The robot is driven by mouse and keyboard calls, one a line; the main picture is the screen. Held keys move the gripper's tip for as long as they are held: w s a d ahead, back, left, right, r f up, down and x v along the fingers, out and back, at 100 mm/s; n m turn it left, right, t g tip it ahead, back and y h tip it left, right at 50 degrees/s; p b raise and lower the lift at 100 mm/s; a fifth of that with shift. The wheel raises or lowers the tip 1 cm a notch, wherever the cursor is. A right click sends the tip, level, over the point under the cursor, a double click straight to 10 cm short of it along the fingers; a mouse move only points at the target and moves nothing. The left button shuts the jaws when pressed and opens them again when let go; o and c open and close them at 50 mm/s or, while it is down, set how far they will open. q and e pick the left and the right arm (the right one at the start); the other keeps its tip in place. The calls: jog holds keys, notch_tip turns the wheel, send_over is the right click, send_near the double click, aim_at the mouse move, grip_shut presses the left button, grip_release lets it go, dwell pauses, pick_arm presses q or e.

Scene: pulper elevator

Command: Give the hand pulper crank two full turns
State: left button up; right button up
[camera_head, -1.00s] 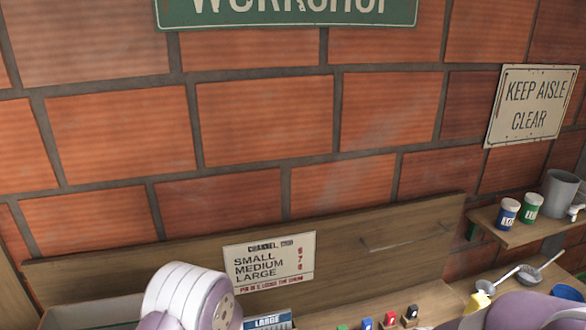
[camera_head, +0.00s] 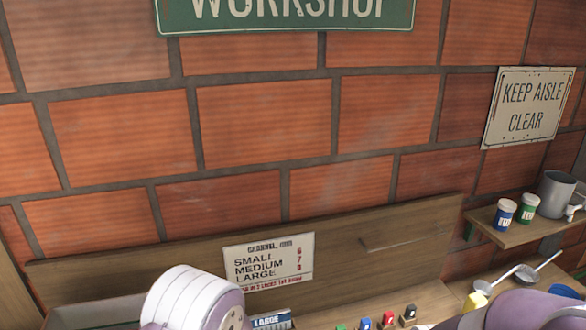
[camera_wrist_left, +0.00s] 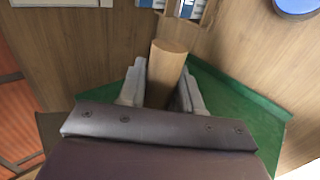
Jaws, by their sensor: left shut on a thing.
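In the left wrist view, a round wooden handle (camera_wrist_left: 167,66), which looks like the crank grip, stands between the two pale fingers of my left gripper (camera_wrist_left: 160,88). The gripper is shut on it. A green painted part (camera_wrist_left: 240,105) lies below and to both sides of the handle; I cannot tell whether it belongs to the pulper. The crank arm and the pulper body are not clearly visible. In the head view only purple-and-white links of my left arm show at the bottom, and my right arm shows at the lower right without its gripper.
Small colored blocks (camera_head: 388,319) stand on the bench. At the right a shelf (camera_head: 500,228) holds two small jars (camera_head: 505,212) and a grey pot (camera_head: 556,194). A blue round thing (camera_wrist_left: 297,6) lies near the wrist view's top right.

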pick_arm(q)
jog(key=s, duration=0.2)
jog(key=s+d, duration=0.1)
jog(key=shift+f, duration=0.35)
jog(key=shift+b, duration=0.3)
jog(key=s, duration=0.1)
jog(key=s+f+b, duration=0.1)
jog(key=s, duration=0.1)
jog(key=shift+d+f+b, duration=0.3)
jog(key=shift+d+b, duration=0.05)
